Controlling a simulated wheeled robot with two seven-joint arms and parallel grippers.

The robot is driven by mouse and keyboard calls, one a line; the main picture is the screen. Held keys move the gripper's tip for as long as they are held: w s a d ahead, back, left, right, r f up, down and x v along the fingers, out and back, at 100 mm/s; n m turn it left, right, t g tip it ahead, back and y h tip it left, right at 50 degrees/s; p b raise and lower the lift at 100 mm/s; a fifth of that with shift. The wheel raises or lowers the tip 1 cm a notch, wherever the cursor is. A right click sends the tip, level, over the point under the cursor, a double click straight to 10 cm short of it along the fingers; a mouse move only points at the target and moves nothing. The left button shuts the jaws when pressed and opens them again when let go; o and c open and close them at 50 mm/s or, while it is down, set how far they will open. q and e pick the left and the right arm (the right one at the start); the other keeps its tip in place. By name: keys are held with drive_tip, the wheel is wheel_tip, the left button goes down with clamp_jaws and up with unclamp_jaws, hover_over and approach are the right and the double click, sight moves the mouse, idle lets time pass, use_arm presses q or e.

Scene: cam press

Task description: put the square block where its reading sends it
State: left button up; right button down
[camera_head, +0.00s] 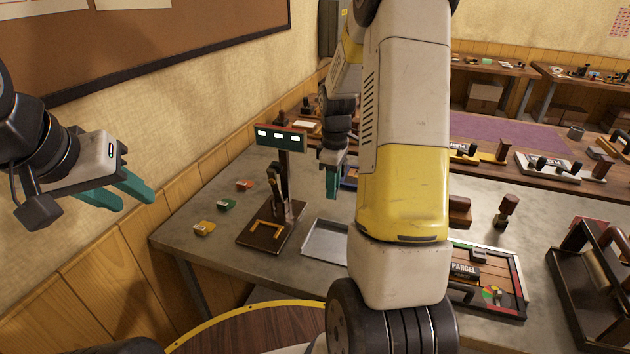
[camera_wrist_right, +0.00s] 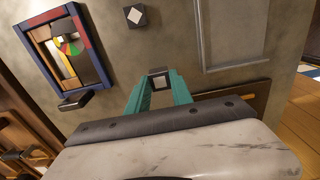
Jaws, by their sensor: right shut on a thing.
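My right gripper (camera_head: 332,182) is just right of the press post in the head view. In the right wrist view its teal fingers (camera_wrist_right: 159,88) are shut on a small dark block with a pale square face (camera_wrist_right: 159,81). The press stand (camera_head: 262,237) has a dark base and a display (camera_head: 281,137) showing three white marks I cannot read as a number. My left gripper (camera_head: 124,192) is open and empty, left of the table.
Yellow (camera_head: 204,229), green (camera_head: 226,205) and red (camera_head: 244,185) pieces lie left of the press. A shallow metal tray (camera_head: 310,255) is right of it. A framed board with a coloured dial and PARCEL label (camera_head: 519,290) lies further right. My right arm hides the middle.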

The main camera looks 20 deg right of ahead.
sight(331, 203)
drive_tip(key=shift+w+d, duration=0.15)
drive_tip(key=shift+w, duration=0.75)
drive_tip(key=shift+f, duration=1.8)
drive_tip(key=shift+f, duration=0.15)
drive_tip(key=c, duration=1.1)
unclamp_jaws()
